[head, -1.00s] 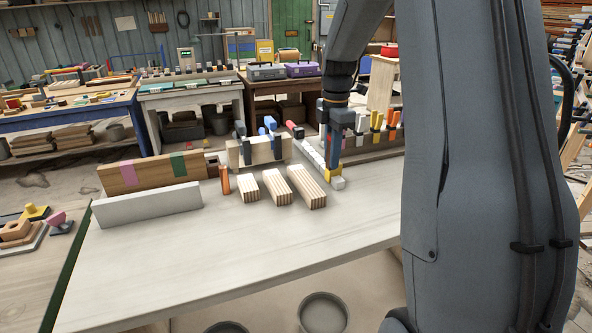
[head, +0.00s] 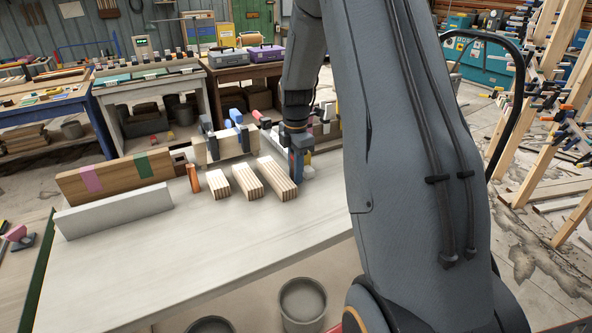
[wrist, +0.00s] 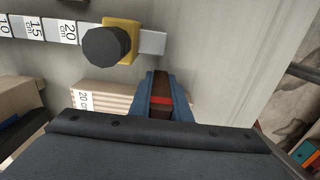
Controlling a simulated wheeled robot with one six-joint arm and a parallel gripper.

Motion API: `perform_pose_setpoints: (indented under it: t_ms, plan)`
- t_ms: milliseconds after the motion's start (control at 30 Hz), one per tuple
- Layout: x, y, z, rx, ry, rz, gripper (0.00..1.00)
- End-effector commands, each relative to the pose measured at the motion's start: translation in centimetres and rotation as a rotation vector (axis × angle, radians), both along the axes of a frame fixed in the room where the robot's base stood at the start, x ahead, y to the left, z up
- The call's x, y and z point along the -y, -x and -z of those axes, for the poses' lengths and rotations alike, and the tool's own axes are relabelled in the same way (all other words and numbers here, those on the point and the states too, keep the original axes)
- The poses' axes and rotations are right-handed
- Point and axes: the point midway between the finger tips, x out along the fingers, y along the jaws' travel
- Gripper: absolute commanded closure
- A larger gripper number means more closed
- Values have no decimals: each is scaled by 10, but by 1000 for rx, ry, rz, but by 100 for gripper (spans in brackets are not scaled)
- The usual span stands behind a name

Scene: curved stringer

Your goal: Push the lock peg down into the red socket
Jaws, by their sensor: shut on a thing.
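My gripper (head: 298,178) is low over the bench beside the longest striped wood block (head: 277,178). In the wrist view its two blue fingers (wrist: 160,74) are closed on a dark brown piece with a red band (wrist: 160,101). I cannot tell for sure that this piece is the lock peg. A marked white bar (wrist: 36,30) carries a yellow slider (wrist: 125,30) with a black knob (wrist: 106,46), just beyond my fingertips and apart from them. A red part (head: 255,115) shows at the bar's far end in the head view; I cannot tell whether it is the socket.
The front of the bench (head: 220,245) is clear.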

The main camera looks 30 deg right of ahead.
Motion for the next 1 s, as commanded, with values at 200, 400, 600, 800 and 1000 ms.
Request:
perform_pose_setpoints:
  t_ms: [200,400,600,800,1000]
  plan:
    - [0,0,1,1,0,0,100]
    - [0,0,4,1,0,0,75]
    - [0,0,3,1,0,0,65]
    - [0,0,1,1,0,0,65]
    - [1,-2,-20,5,2,0,65]
